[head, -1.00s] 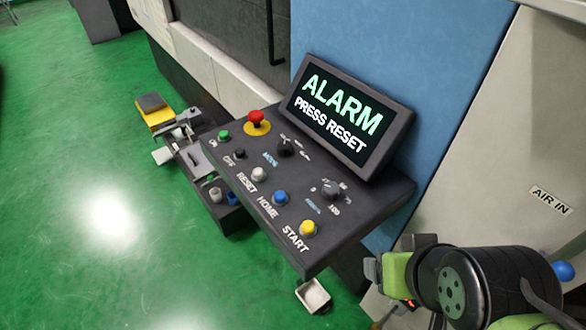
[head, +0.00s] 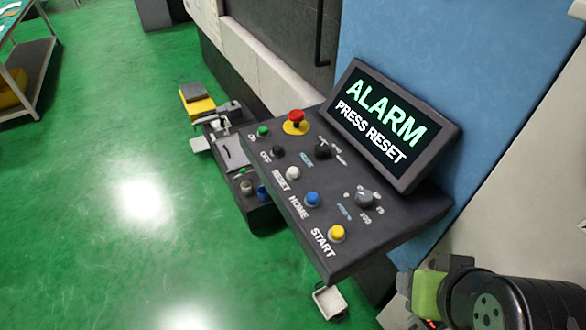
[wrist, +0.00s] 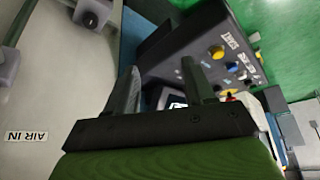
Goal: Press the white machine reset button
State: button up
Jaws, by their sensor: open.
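The white reset button (head: 292,173) sits on the dark control panel (head: 375,235), above its RESET label in the head view. It stands between the black OFF button (head: 277,151) and the blue HOME button (head: 312,199). The screen (head: 385,125) reads "ALARM PRESS RESET". In the wrist view, my gripper (wrist: 160,82) is open and empty, with its two dark fingers apart. The panel with its yellow START button (wrist: 217,52) lies beyond the fingers, to the upper right. The reset button is too small there to tell clearly. My fingers are apart from the panel.
A red emergency knob (head: 295,122) and a yellow START button (head: 336,233) stand up from the panel. A cart (head: 25,75) stands far left. Green floor is clear between.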

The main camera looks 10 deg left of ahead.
grip_shut()
dwell(1.4)
